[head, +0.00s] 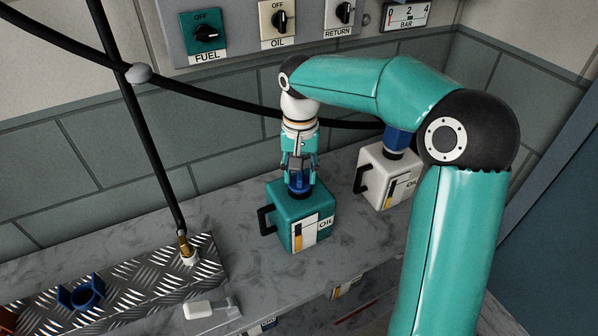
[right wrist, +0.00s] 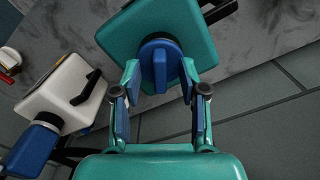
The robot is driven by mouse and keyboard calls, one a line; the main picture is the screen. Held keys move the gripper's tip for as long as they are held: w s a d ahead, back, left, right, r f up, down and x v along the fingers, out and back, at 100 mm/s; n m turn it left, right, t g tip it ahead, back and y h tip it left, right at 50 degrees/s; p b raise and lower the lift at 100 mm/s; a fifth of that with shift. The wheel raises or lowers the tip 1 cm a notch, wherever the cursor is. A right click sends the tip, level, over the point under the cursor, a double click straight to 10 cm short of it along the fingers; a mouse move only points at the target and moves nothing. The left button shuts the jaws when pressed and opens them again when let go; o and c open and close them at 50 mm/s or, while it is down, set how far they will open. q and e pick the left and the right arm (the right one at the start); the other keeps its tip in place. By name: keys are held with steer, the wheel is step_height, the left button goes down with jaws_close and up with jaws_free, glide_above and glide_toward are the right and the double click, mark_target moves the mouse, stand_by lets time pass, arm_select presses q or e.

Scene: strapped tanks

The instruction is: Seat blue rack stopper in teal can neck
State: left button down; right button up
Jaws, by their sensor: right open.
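The teal can (head: 287,222) stands upright on the grey bench, with an OIL label on its front. A blue stopper (right wrist: 158,64) sits at the can's neck, also visible in the head view (head: 299,188). From above it looks upright and centred; its full depth is hidden. My right gripper (right wrist: 159,80) is open, pointing down over the can, with one finger on each side of the stopper. Gaps show between the fingers and the stopper in the right wrist view. My left gripper is in neither view.
A white can (head: 377,177) with a blue stopper (head: 398,139) stands right of the teal can. A tread-plate rack (head: 135,283) at the left holds an empty-looking blue holder (head: 82,294) and a brass-tipped hose nozzle (head: 185,243). A black hose crosses behind the gripper.

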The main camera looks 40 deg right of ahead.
mark_target(300, 174)
steer(key=shift+r, duration=0.1)
step_height(300, 174, up, 12)
stand_by(0.5)
stand_by(0.4)
